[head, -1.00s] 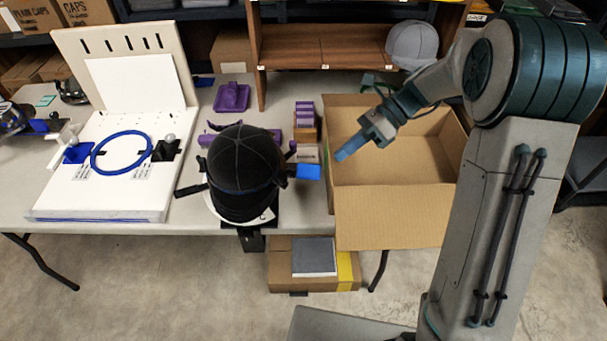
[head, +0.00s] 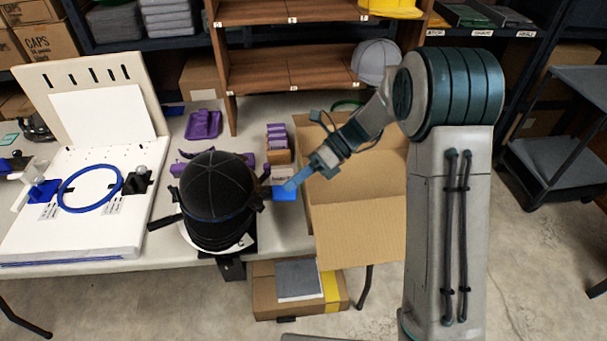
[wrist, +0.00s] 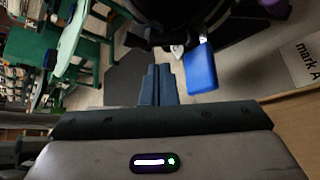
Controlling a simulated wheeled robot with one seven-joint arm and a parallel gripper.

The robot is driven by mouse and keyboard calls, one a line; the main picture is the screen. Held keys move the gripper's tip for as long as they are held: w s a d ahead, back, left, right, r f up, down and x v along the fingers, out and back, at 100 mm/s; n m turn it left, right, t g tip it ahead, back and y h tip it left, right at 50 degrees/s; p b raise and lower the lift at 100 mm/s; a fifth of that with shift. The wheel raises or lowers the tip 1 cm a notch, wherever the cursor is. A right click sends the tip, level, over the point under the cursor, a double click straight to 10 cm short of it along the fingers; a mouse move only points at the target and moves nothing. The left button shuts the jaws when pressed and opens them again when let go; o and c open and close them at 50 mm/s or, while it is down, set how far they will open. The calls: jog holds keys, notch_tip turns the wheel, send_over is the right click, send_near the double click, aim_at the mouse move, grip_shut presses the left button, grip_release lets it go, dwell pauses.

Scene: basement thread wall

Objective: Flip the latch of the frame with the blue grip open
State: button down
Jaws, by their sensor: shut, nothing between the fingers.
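A black cap (head: 215,186) sits on a round frame at the table's front edge. The frame's blue grip (head: 285,194) sticks out on the cap's right side. It also shows in the wrist view (wrist: 200,68), a flat blue tab on a dark arm. My gripper (head: 291,186) is shut and empty, its blue fingers pointing down-left at the grip, overlapping it in the head view. In the wrist view my fingers (wrist: 158,84) are together, just left of the blue grip with a small gap. The latch's pivot is partly hidden by the dark frame.
An open cardboard box (head: 357,225) stands right of the frame, beneath my arm. Purple parts (head: 203,124) and small boxes (head: 278,145) lie behind the cap. A white board with a blue hoop (head: 63,203) fills the table's left. A wooden shelf (head: 290,70) stands behind.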

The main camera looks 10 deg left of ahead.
aim_at(265, 193)
jog(key=x, duration=0.5)
jog(key=shift+a+f, duration=0.1)
dwell(0.3)
